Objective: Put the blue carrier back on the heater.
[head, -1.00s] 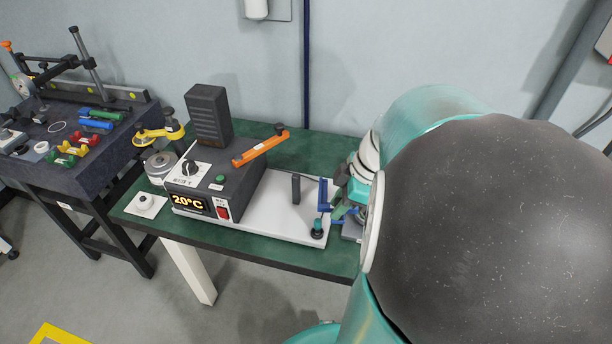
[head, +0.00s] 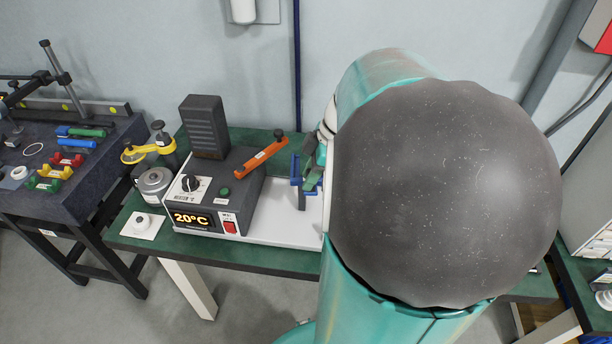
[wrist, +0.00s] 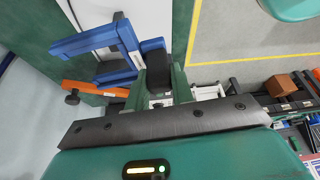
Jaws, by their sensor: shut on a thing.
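The blue carrier (wrist: 98,40) is an open, fork-shaped frame. It sticks out to the left of my gripper (wrist: 157,80) in the wrist view. My gripper is shut on it. In the head view the carrier (head: 296,172) shows as a small blue piece by my gripper (head: 311,165), beside a dark upright post (head: 303,196) over the white base plate. I cannot tell whether carrier and post touch. The heater (head: 215,190) is a dark grey box reading 20°C, left of my gripper. My arm hides the plate's right end.
An orange bar (head: 260,157) lies across the heater's top, near the gripper's left. A tall dark block (head: 205,127) stands at the heater's back. A yellow-handled device (head: 150,153) and a round metal pot (head: 154,184) are left of it. A stone table (head: 85,175) stands farther left.

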